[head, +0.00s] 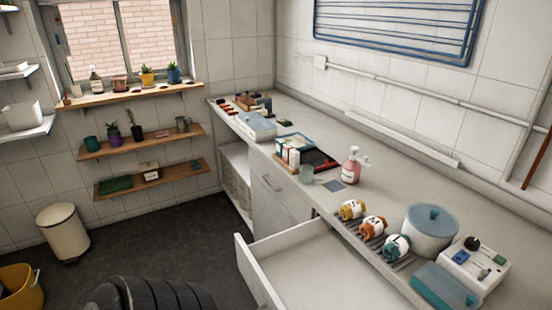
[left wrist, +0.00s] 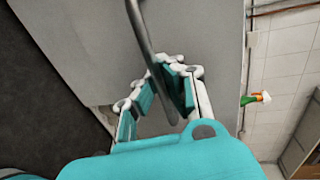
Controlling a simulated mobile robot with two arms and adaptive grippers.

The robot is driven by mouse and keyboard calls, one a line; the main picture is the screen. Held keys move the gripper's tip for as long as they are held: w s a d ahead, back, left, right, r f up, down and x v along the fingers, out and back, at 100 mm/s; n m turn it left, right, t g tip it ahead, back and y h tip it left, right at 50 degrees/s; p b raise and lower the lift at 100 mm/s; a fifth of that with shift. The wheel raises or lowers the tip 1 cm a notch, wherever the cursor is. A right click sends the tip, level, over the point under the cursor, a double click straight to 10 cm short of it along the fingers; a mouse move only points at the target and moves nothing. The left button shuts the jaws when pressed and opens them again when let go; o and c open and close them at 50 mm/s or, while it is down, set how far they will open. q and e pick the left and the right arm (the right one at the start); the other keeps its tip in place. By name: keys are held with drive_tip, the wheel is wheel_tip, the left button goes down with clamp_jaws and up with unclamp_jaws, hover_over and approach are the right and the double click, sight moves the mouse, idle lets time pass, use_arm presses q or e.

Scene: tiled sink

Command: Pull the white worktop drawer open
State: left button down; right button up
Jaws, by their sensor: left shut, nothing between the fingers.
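The white worktop drawer (head: 312,271) stands pulled out from under the worktop in the head view, at the lower middle. Its inside looks empty, and its near end is cut off by the frame. My left gripper (left wrist: 161,86), with teal and white fingers, shows in the left wrist view and is shut with nothing held. A curved metal handle (left wrist: 141,28) runs past its fingers in front of a grey panel (left wrist: 75,45). I cannot tell whether they touch. My left gripper does not show in the head view, and my right gripper is in neither view.
The worktop (head: 385,195) carries a pink soap bottle (head: 352,166), several labelled jars, a lidded pot (head: 430,231) and a white box. A closed cabinet (head: 279,193) adjoins the drawer. A bin (head: 63,234) and yellow bucket (head: 20,288) stand left.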

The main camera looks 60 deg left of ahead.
use_arm(q)
drive_tip(key=c, duration=1.7)
unclamp_jaws()
drive_tip(key=v, duration=1.2)
drive_tip(key=shift+a, duration=0.1)
drive_tip(key=s+d+f+n+g+y, duration=0.1)
drive_tip(key=d+f+n+g, duration=0.15)
drive_tip(key=f, duration=0.45)
drive_tip(key=s+d+f+n+g, duration=0.15)
drive_tip(key=f+n, duration=0.25)
drive_tip(key=f, duration=0.4)
drive_tip(key=d+f+n+g+y, duration=0.1)
drive_tip(key=d+f+n+g, duration=0.2)
drive_tip(key=f, duration=0.4)
drive_tip(key=s+d+f+n+g, duration=0.2)
drive_tip(key=d+f, duration=0.1)
drive_tip(key=f, duration=0.1)
drive_tip(key=s+d+f+n+g, duration=0.2)
drive_tip(key=d+f+g, duration=0.1)
drive_tip(key=f, duration=0.1)
drive_tip(key=s+d+f+n+g+h, duration=0.1)
drive_tip(key=s+d+f+n+g, duration=0.1)
drive_tip(key=d+f+n, duration=0.1)
drive_tip(key=shift+s+d+f+g, duration=0.2)
drive_tip(key=shift+d+f+g, duration=0.1)
drive_tip(key=shift+d+f, duration=0.35)
